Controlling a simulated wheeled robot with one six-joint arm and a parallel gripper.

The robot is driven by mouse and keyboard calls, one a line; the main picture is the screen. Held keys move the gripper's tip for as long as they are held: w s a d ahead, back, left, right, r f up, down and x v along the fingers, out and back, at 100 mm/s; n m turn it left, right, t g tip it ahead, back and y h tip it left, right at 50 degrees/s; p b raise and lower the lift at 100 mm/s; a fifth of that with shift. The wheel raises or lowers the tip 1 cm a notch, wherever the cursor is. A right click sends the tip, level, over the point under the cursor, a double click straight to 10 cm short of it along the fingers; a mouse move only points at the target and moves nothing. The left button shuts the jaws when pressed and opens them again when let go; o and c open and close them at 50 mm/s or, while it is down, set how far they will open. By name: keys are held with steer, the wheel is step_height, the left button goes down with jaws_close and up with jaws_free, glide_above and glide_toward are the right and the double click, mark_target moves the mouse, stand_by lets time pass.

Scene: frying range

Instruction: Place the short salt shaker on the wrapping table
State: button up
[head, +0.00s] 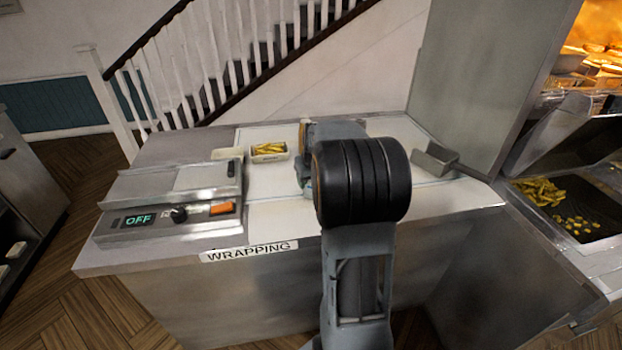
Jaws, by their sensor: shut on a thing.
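The wrapping table (275,222) is a steel counter with white boards on top and a "WRAPPING" label (249,251) on its front edge. My arm reaches over the middle of it. My gripper (304,178) shows only as a sliver left of the black wrist joint, over the white boards. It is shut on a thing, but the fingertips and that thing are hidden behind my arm. I cannot make out the short salt shaker itself, nor whether it touches the table.
A wrapping machine (170,198) reading OFF fills the table's left. A small tray of chips (268,152) lies left of my gripper, and a metal scoop (436,160) lies at the right. A steel wall and fry station (560,215) stand farther right. Some white board is bare at front centre.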

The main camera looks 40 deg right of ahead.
steer(key=shift+f, duration=0.1)
steer(key=o, duration=1.2)
steer(key=v, duration=1.1)
steer(key=s+a+f+n, duration=0.1)
steer(key=s+a+f, duration=0.3)
steer(key=s+a, duration=0.3)
steer(key=s+a+f+n+y, duration=0.1)
steer(key=s+a+f, duration=0.2)
steer(key=s+a, duration=0.4)
steer(key=a, duration=0.9)
steer(key=shift+s+f+n+y, duration=0.15)
steer(key=shift+f+n+y, duration=0.15)
steer(key=shift+f, duration=0.05)
